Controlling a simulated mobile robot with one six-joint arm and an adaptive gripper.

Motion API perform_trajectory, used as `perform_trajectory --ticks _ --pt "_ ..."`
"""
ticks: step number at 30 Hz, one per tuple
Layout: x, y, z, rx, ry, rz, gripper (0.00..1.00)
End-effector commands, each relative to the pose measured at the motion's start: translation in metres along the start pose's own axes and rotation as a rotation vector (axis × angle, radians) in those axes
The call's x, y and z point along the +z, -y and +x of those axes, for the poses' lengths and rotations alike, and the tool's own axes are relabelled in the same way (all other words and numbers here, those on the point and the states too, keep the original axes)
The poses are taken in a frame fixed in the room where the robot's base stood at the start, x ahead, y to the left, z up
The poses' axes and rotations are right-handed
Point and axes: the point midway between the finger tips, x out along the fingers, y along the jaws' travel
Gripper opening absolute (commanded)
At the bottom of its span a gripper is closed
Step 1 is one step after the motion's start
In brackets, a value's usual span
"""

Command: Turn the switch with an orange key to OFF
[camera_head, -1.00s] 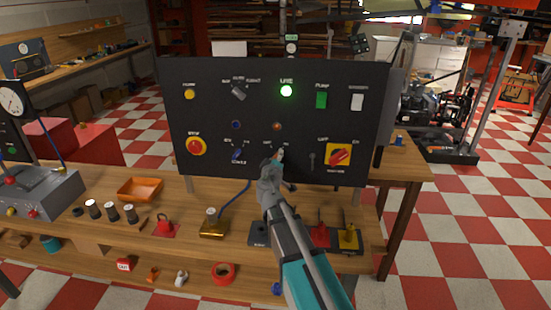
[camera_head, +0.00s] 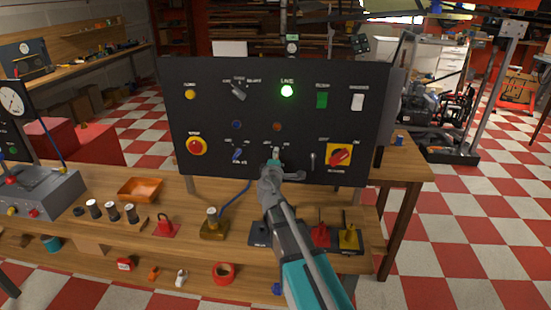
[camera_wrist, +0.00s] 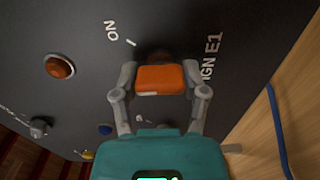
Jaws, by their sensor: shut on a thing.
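The orange key (camera_wrist: 160,79) sits between my fingertips in the wrist view, in front of a dark round switch body on the black panel (camera_head: 205,115). My gripper (camera_wrist: 160,82) is shut on the key, one finger at each end. The white ON label (camera_wrist: 111,30) and a short white tick (camera_wrist: 131,43) are up and left of the key. An "IGN E1" label is to its right. I cannot see an OFF label in the wrist view. In the head view my gripper (camera_head: 275,157) is at the panel's lower middle and hides most of the switch.
An orange-brown round lamp (camera_wrist: 60,67) and a blue one (camera_wrist: 105,129) are near the switch. A red rotary handle on a yellow plate (camera_head: 339,156) is to the right, with a small lever between. A red stop button (camera_head: 196,146) is at left. Several parts lie on the bench below.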

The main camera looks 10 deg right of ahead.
Motion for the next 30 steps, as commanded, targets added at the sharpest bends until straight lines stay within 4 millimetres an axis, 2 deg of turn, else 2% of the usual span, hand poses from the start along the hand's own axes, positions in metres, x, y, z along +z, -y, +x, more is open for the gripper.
perform_trajectory --ticks 18,30 --pt "0.0005 0.0002 -0.0001 0.000 0.000 -0.551 0.09" --pt "0.0009 0.0002 0.0001 0.000 0.000 -0.705 0.09"
